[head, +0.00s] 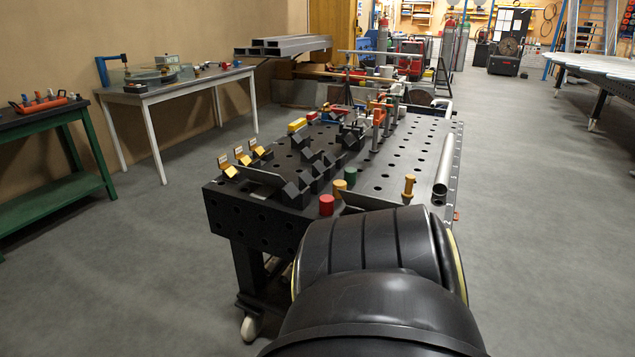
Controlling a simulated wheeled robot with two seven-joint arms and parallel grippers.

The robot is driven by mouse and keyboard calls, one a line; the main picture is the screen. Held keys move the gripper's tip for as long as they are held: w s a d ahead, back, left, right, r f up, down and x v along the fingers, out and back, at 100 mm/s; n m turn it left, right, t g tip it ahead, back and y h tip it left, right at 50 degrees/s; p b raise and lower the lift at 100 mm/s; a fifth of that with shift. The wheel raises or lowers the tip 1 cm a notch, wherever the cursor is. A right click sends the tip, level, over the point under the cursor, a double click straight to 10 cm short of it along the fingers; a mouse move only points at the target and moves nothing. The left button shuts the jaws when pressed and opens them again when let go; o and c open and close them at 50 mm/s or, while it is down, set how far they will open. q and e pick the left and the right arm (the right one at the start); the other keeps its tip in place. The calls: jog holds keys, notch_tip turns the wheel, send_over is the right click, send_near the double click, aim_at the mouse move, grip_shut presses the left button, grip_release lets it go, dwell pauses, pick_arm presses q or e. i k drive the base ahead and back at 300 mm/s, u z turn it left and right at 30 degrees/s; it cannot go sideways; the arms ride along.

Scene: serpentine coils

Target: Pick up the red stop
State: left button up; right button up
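The red stop (326,205) is a short upright cylinder with a red top. Neither my left nor my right gripper shows. A large black rounded part of my own body fills the lower middle and hides the table's near right corner.
A green stop (350,176) and a yellow stop (338,188) stand just behind the red one. A gold pin (409,186) is to the right. A grey tube (447,172) runs along the right edge.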

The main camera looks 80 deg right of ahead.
aim_at(327, 201)
jog(key=z, duration=2.15)
